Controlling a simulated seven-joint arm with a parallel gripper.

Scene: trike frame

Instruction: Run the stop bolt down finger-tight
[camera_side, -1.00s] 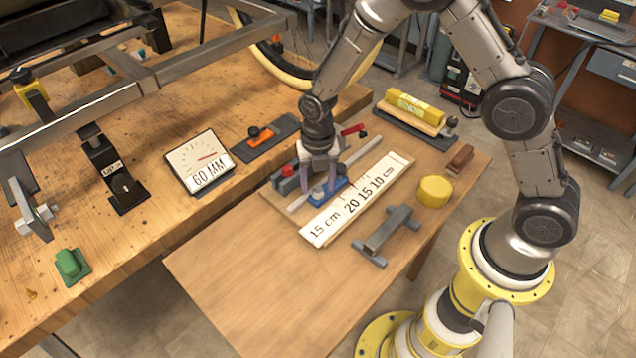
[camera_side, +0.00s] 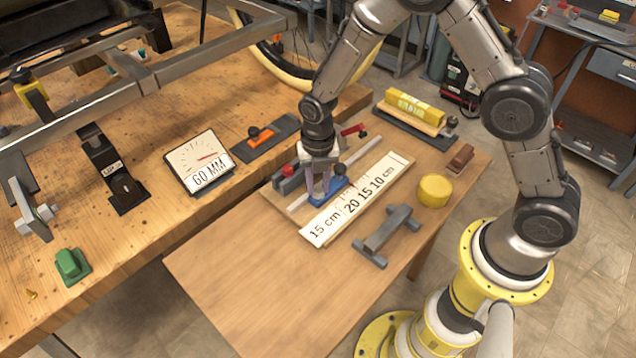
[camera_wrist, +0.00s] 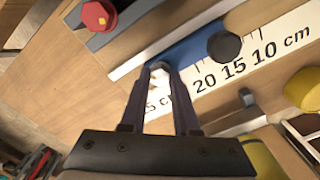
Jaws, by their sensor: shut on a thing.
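The stop is a blue block on the measuring fixture; it shows in the side view (camera_side: 319,202) and in the wrist view (camera_wrist: 196,50). A black round knob (camera_wrist: 224,46) sits on it, also in the side view (camera_side: 340,170). The stop bolt (camera_wrist: 159,72) has a pale, faceted head at the block's near end in the wrist view. My gripper (camera_wrist: 162,69) is shut on this head, its fingers pointing down at the block in the side view (camera_side: 320,193). The fingers hide the bolt's shank, so how deep it sits cannot be told.
A white scale (camera_side: 355,198) runs along the fixture beside the stop. A red knob (camera_side: 288,171) and a red-handled clamp (camera_side: 354,130) stand close to my fingers. A yellow round piece (camera_side: 434,190) and a grey bracket (camera_side: 388,236) lie to the right. The table's near left is clear.

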